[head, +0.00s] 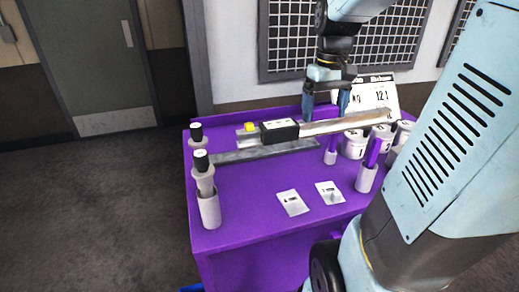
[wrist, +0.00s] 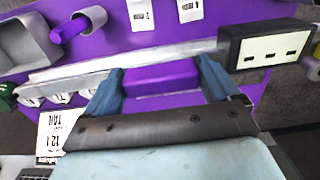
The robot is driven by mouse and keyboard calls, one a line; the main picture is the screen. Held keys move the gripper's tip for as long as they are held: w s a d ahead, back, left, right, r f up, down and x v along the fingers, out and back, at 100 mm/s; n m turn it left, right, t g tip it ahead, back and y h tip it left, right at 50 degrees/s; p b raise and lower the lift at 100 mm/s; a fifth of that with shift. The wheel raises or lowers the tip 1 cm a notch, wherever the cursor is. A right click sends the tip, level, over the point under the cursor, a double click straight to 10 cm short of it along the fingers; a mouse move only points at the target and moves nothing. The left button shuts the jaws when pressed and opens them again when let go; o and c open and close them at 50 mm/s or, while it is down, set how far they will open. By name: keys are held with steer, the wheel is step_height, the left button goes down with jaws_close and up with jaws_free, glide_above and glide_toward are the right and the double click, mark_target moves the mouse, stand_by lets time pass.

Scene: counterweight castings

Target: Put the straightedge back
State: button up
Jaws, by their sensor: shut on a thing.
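The straightedge is a long silver bar (head: 345,124) with a black block (head: 280,131) near its left end. In the wrist view the bar (wrist: 150,62) runs across in front of my fingertips, and the black block (wrist: 268,47) with a pale slotted face is at upper right. My gripper (head: 325,108) is at the bar's back side. In the wrist view my gripper (wrist: 160,80) has its fingers on both sides of a purple block (wrist: 158,77), which looks like a grip on the straightedge; the join is hidden. Whether the bar touches anything below is unclear.
A dark grey strip (head: 265,153) lies on the purple bench (head: 250,210). Black-topped posts (head: 203,175) stand at the left edge. Two cards (head: 293,202) lie in front. Several white canisters (head: 354,145), a holder with a purple rod (head: 369,172) and a white sign (head: 375,92) are at right.

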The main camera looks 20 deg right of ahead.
steer(key=shift+d, duration=0.25)
steer(key=shift+w, duration=0.25)
steer(key=w+a+f, duration=0.1)
steer(key=w+a, duration=0.1)
steer(key=w, duration=0.3)
steer(key=w+a+f, duration=0.2)
steer(key=w, duration=0.4)
glide_above(260, 150)
steer(key=shift+s+f, duration=0.15)
steer(key=shift+f, duration=7.2)
steer(key=o, duration=1.3)
